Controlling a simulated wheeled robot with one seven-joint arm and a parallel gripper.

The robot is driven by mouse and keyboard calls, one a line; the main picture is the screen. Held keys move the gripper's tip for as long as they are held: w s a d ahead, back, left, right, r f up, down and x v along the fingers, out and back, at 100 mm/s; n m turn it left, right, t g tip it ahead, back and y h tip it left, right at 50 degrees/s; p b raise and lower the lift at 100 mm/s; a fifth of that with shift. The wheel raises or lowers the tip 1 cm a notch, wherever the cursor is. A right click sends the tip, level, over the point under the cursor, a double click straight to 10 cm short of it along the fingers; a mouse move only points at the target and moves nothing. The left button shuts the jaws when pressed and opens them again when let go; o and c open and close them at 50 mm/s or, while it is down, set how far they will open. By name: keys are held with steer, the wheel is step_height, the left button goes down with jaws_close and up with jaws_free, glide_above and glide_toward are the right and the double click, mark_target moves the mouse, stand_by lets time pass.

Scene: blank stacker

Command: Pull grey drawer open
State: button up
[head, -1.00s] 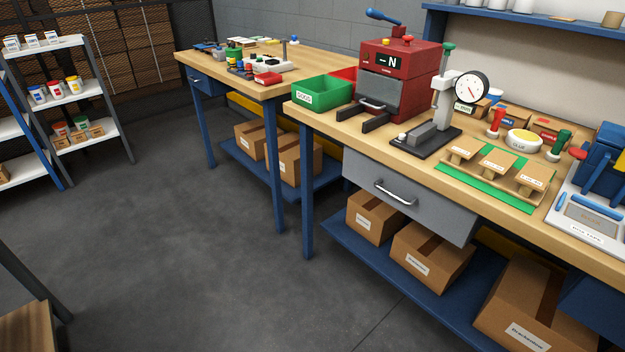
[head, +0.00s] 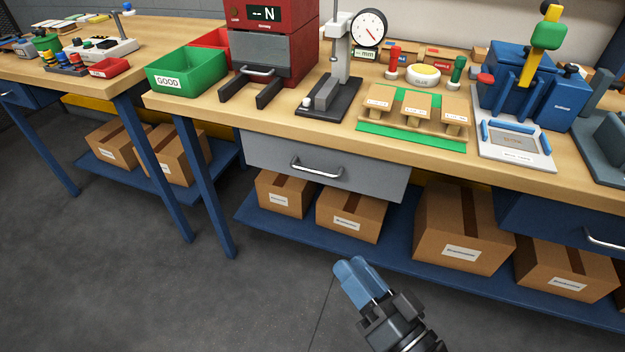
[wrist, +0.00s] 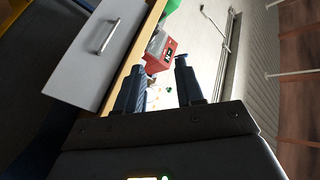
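The grey drawer (head: 325,165) is set under the wooden workbench, its front flush below the tabletop. Its curved metal handle (head: 317,170) is on the front face. The drawer (wrist: 95,50) and its handle (wrist: 104,36) also show at the upper left of the wrist view. My gripper (head: 352,270) is in front of and below the drawer, apart from the handle, at the lower middle of the head view. In the wrist view its two fingers (wrist: 158,85) stand apart with nothing between them.
The workbench (head: 480,165) carries a red press (head: 300,40), a green bin (head: 185,75), a dial gauge (head: 368,28) and a blue device (head: 540,95). Cardboard boxes (head: 350,212) sit on the blue lower shelf (head: 400,250). A blue drawer (head: 555,225) is at right. Floor at left is clear.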

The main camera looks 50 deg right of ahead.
mark_target(311, 175)
steer(key=w+d+f+m+g+h+b, duration=0.1)
steer(key=w+d+f+m+h, duration=0.1)
steer(key=w+d+m, duration=0.3)
steer(key=w+d+f+m+g+h+b, duration=0.1)
steer(key=w+d+m+h, duration=0.3)
steer(key=w, duration=0.7)
steer(key=w+d+f+m+g+h+b, duration=0.1)
steer(key=w+d+f+m+g+h, duration=0.1)
steer(key=w+d+m, duration=0.4)
steer(key=shift+w+d+f+m+g+h, duration=0.25)
steer(key=shift+w+d+h, duration=0.1)
steer(key=shift+w+d, duration=0.2)
steer(key=shift+w+d+f+m+g+h, duration=0.15)
steer(key=shift+w+d+f+h, duration=0.1)
steer(key=shift+w+d+h, duration=0.25)
steer(key=shift+s, duration=0.1)
jaws_close()
